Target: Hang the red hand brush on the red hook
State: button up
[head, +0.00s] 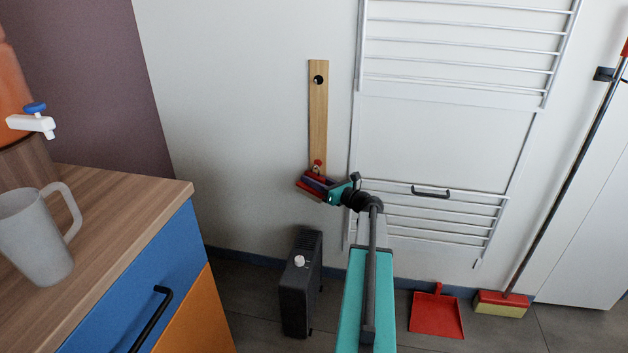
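A wooden board (318,120) is fixed upright on the white wall, with a round black hook (318,80) near its top. A small red hook (318,166) shows at its lower end. The red hand brush (308,189) is small in view and tilted, in front of the board's lower end and just below the red hook. My gripper (322,186) comes from the right and appears shut on the brush. The fingers and dark parts overlap the brush, so the exact grip is hard to see. I cannot tell whether brush and hook touch.
A wall drying rack (455,95) is right of the board. A black heater (301,285) stands on the floor below. A red dustpan (437,314) and a broom (502,303) are at lower right. A counter (105,215) with a grey mug (38,235) is at left.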

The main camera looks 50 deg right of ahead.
jog(key=shift+s+d+r, duration=0.2)
jog(key=shift+d+r, duration=0.05)
jog(key=shift+d, duration=0.2)
jog(key=shift+s, duration=0.25)
jog(key=s+p, duration=0.2)
jog(key=s, duration=1)
jog(key=shift+s+a+f, duration=0.15)
jog(key=shift+s+f, duration=0.05)
jog(key=shift+s, duration=0.2)
